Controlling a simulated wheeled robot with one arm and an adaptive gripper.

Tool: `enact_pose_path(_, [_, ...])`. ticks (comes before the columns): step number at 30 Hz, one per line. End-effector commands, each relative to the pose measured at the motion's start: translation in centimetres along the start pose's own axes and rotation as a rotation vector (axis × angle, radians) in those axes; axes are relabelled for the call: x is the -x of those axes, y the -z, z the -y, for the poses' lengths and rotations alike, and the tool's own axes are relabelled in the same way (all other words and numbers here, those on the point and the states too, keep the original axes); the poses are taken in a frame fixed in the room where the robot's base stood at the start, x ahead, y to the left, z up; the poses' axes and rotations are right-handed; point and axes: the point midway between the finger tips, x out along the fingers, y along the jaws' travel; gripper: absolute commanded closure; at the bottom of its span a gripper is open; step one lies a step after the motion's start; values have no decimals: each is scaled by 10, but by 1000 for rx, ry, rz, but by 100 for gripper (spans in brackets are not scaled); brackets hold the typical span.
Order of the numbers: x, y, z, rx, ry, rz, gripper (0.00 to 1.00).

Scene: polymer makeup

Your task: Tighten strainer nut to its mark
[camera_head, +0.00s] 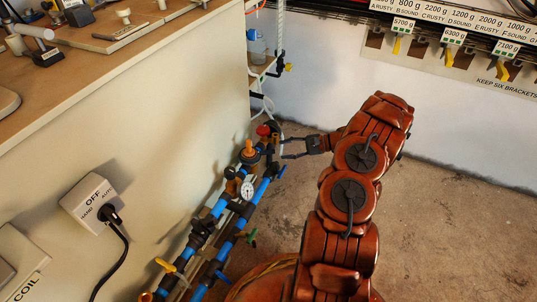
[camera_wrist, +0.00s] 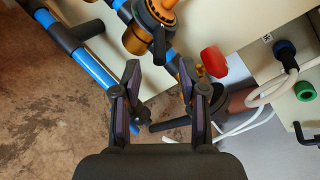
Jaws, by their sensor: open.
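My gripper (camera_head: 284,148) is open and empty, reaching left toward the upper end of the blue and black pipework (camera_head: 219,225). In the wrist view its two fingers (camera_wrist: 160,88) are spread, with a blue pipe behind and beyond them. A brass and black fitting with an orange top (camera_wrist: 157,14) sits just above the fingers there. It also shows in the head view (camera_head: 249,152), left of the fingertips. I cannot tell for sure which part is the strainer nut, and I see no clear mark. No contact with the fingers shows.
A red handle (camera_wrist: 213,61) is close to the right finger, with white hoses (camera_wrist: 275,92) beyond it. A pressure gauge (camera_head: 248,190) and a yellow lever (camera_head: 166,265) are on the pipes. The bench (camera_head: 120,60) stands left; the floor (camera_head: 450,220) at right is clear.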

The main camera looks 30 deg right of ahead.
Motion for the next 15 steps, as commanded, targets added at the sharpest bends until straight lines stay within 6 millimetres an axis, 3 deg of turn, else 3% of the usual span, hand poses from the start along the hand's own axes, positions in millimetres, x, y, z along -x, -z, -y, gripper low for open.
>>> enact_pose_path(15, [-66, 0, -1, 2, -2, 2, 58])
